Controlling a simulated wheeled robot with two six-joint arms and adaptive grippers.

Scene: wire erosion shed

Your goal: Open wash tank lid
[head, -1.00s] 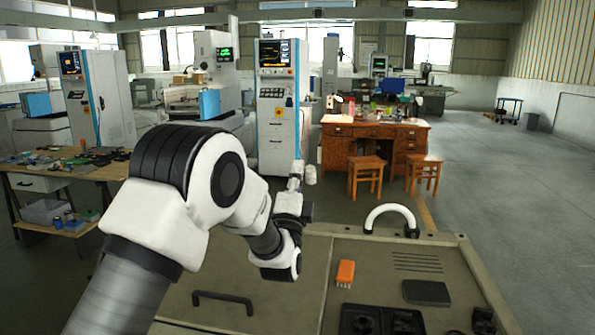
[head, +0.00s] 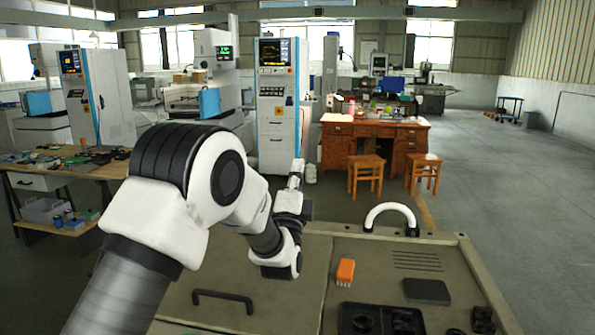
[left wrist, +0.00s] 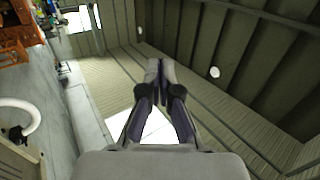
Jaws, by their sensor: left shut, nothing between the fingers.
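The wash tank is a beige-grey cabinet in the front of the head view. Its flat lid (head: 262,292) lies level at the left of the top, with a black bar handle (head: 222,299) near its front edge. The lid looks closed; my left arm hides part of its left side. My left gripper (head: 298,167) is beyond the lid's back edge and raised above it, pointing up, apart from the handle. In the left wrist view its fingers (left wrist: 160,68) are together and empty, against the roof and wall. My right gripper is not in view.
Right of the lid, the tank top holds an orange brush (head: 345,271), a dark pad (head: 427,291) and black parts. A white curved pipe (head: 392,208) rises at the back, also in the left wrist view (left wrist: 22,112).

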